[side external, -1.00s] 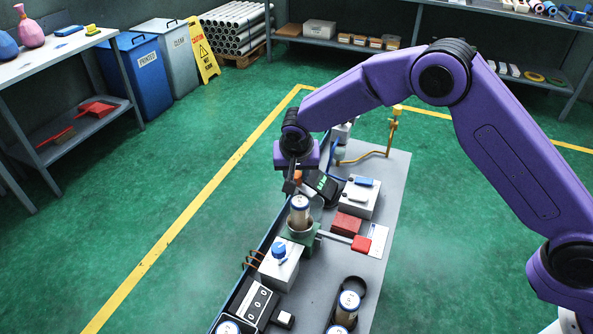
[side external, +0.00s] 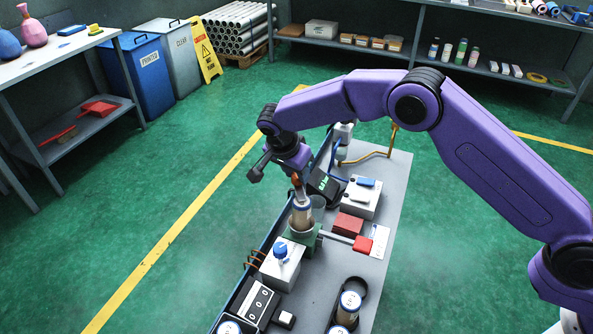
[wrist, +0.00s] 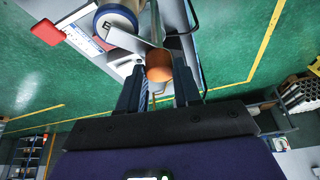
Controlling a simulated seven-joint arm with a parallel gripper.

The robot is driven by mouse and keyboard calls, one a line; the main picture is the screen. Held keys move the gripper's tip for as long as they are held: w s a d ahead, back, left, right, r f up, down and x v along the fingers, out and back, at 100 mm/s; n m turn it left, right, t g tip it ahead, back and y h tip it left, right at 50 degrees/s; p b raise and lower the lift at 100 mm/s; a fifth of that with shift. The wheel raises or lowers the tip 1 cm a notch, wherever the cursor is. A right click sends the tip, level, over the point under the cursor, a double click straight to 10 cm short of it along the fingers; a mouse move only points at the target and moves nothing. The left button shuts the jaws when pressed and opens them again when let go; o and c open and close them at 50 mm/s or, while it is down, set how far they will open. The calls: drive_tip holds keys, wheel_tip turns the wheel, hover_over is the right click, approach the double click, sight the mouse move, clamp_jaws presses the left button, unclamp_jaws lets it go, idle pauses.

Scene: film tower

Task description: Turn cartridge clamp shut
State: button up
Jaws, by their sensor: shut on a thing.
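The cartridge (side external: 301,215) stands upright, tan with a pale cap, in a green holder (side external: 304,238) on the grey bench. In the wrist view its cap (wrist: 115,20) has a blue rim, and a thin metal strip runs beside it to an orange knob (wrist: 159,66), which seems to be the clamp's handle. My gripper (wrist: 159,84) is shut on this orange knob. In the side view my gripper (side external: 297,179) is tilted just above the cartridge's top, and the knob is small there. The exact clamp angle is hard to tell.
A grey bar with a red end block (side external: 362,244) reaches right from the holder. A white box with a blue knob (side external: 281,263) stands in front. A grey box (side external: 361,196) and a red block (side external: 348,224) lie to the right. Another cartridge (side external: 348,307) stands near the front.

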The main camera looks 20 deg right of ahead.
drive_tip(key=shift+s+a, duration=0.1)
idle(0.3)
drive_tip(key=o, duration=1)
drive_tip(key=shift+o, duration=0.2)
drive_tip(key=v, duration=1.7)
drive_tip(key=shift+r, duration=0.25)
